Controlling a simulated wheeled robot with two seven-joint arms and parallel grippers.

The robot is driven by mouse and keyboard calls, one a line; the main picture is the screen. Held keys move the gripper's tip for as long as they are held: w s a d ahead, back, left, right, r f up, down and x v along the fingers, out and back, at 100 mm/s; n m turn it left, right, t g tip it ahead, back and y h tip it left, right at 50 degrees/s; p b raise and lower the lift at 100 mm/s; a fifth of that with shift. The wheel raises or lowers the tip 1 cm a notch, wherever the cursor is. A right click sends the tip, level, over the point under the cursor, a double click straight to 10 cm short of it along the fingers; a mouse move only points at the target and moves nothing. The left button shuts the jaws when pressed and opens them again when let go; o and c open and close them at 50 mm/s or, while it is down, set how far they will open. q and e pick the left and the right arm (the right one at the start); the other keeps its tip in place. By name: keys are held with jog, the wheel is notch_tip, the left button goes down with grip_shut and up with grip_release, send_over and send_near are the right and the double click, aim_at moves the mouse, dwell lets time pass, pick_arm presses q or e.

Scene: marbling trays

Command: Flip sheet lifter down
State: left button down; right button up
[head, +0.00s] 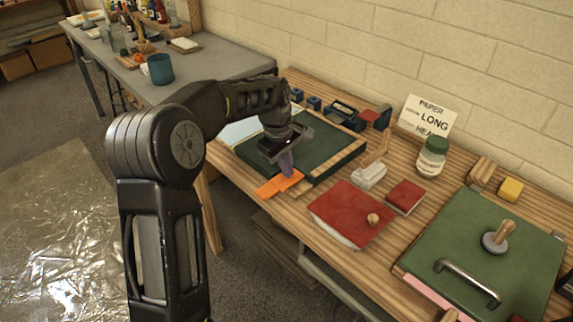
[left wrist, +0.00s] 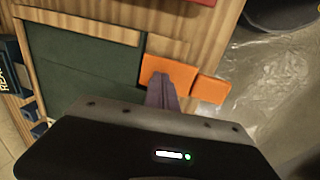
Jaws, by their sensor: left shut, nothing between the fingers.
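An orange two-part flap (head: 272,188), which looks like the sheet lifter, lies at the near edge of the dark green tray (head: 320,137). In the left wrist view it shows as a wide orange plate (left wrist: 160,70) and a smaller orange piece (left wrist: 211,88) beside it. My left gripper (head: 287,163) points down over the flap, shut and empty. In the left wrist view its fingertips (left wrist: 168,88) overlap the wide plate's edge; I cannot tell whether they touch it. My forearm and gripper hide part of the tray. My right gripper is not in view.
A red book-like block (head: 340,212) with a wooden knob, a small red block (head: 405,196) and a jar (head: 432,156) stand to the right. A green board (head: 460,240) with a metal handle lies farther right. A grey table (head: 215,68) stands behind.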

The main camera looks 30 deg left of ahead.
pick_arm(q)
jog(key=shift+w+r+p, duration=0.1)
jog(key=shift+r+p, duration=0.2)
jog(key=shift+r, duration=0.05)
jog(key=shift+r+p, duration=0.3)
jog(key=shift+r, duration=0.1)
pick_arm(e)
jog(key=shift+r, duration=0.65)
pick_arm(q)
jog(key=shift+r+p, duration=0.4)
jog(key=shift+r, duration=0.1)
notch_tip(320, 180, up, 13)
jog(key=p, duration=0.1)
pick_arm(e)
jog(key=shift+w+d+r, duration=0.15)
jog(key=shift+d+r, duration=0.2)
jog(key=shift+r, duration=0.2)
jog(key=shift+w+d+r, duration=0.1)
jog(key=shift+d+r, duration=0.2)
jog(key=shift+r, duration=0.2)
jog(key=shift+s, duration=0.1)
